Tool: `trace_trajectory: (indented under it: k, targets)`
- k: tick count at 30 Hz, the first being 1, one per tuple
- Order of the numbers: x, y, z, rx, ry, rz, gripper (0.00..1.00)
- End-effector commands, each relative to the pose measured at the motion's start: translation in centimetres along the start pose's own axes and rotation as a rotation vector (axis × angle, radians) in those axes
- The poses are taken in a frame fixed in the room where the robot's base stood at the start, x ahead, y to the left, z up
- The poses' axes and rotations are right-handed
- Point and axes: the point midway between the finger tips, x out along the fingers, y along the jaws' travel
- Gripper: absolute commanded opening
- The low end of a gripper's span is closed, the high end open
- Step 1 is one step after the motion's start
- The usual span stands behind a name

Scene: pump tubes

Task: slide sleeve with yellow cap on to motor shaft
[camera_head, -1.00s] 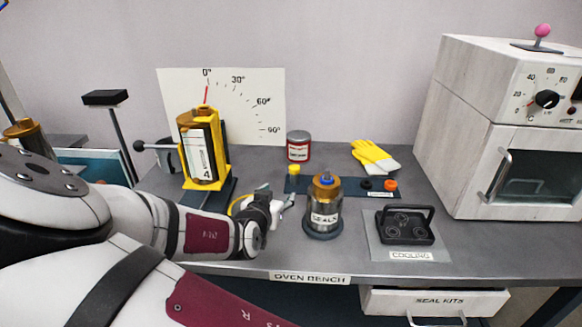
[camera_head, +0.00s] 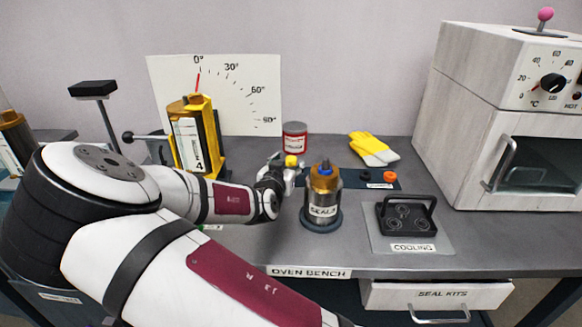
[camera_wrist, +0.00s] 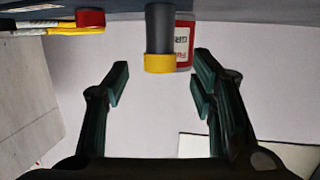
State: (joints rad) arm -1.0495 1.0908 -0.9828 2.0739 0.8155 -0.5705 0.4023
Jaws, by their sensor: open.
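The sleeve (camera_wrist: 160,28) is a grey tube with a yellow cap (camera_wrist: 158,63). It stands on the dark strip at the back of the bench. In the head view the yellow cap (camera_head: 291,161) shows just above my gripper (camera_head: 288,174), which hides the tube. In the wrist view, which looks upside down, my gripper (camera_wrist: 162,78) is open and empty, with the cap centred between and slightly beyond the fingertips. The motor (camera_head: 323,198) stands upright to the right of my gripper, with a blue-tipped shaft (camera_head: 325,167) on its brass top.
A red-and-grey can (camera_head: 294,138) stands behind the sleeve, with yellow gloves (camera_head: 373,149) to its right. Black and orange rings (camera_head: 390,176) lie on the dark strip (camera_head: 348,181). A cooling rack (camera_head: 407,222) sits front right, beside the oven (camera_head: 510,120). A yellow-framed unit (camera_head: 195,140) stands left.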

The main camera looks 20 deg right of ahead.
Motion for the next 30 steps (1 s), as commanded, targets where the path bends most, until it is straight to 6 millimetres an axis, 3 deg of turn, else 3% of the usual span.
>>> trace_trajectory:
  k: [6,16,23,30]
  targets:
    - [3.1,0.1,-0.2,0.001,0.001,0.002,0.51]
    - [3.7,0.0,-0.3,0.000,-0.001,0.001,0.51]
    - [3.7,0.0,-0.3,0.000,-0.001,0.001,0.00]
    - [3.7,0.0,-0.3,0.001,0.000,0.000,0.00]
